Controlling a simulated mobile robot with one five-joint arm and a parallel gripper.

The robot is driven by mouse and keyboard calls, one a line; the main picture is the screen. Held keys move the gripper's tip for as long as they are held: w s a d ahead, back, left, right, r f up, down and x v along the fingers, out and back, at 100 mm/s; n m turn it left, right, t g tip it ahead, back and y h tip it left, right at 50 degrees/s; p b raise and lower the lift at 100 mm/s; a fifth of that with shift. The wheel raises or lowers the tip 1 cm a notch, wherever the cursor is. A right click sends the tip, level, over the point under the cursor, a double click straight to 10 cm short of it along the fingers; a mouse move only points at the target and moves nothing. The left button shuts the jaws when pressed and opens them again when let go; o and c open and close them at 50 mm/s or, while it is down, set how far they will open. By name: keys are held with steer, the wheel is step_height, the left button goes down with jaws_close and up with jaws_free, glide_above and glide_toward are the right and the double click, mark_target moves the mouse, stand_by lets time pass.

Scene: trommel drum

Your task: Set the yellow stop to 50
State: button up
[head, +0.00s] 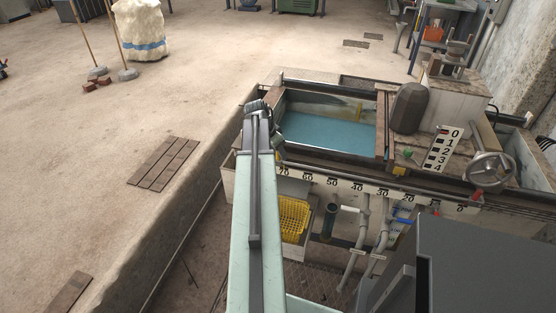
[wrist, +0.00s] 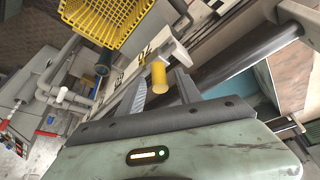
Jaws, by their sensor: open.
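The yellow stop (wrist: 158,76) shows in the wrist view as a short yellow cylinder beside the numbered scale, near a marking that looks like 70. My gripper (wrist: 161,80) is open, with one finger on each side of the yellow cylinder. I cannot tell whether either finger touches it. In the head view the white scale (head: 345,185) runs along the trough's front edge, its numbers falling from 70 at the left to 0 at the right. There the stop and my fingertips are hidden behind my arm.
A water-filled tank (head: 325,133) lies behind the scale. A yellow basket (head: 292,218) hangs below it, also in the wrist view (wrist: 108,18), near grey pipes (head: 382,225). A handwheel (head: 491,168) and a 0–4 plate (head: 443,149) are at the right. Open floor lies left.

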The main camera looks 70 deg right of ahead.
steer(key=shift+f, duration=0.15)
jaws_close()
stand_by(1.4)
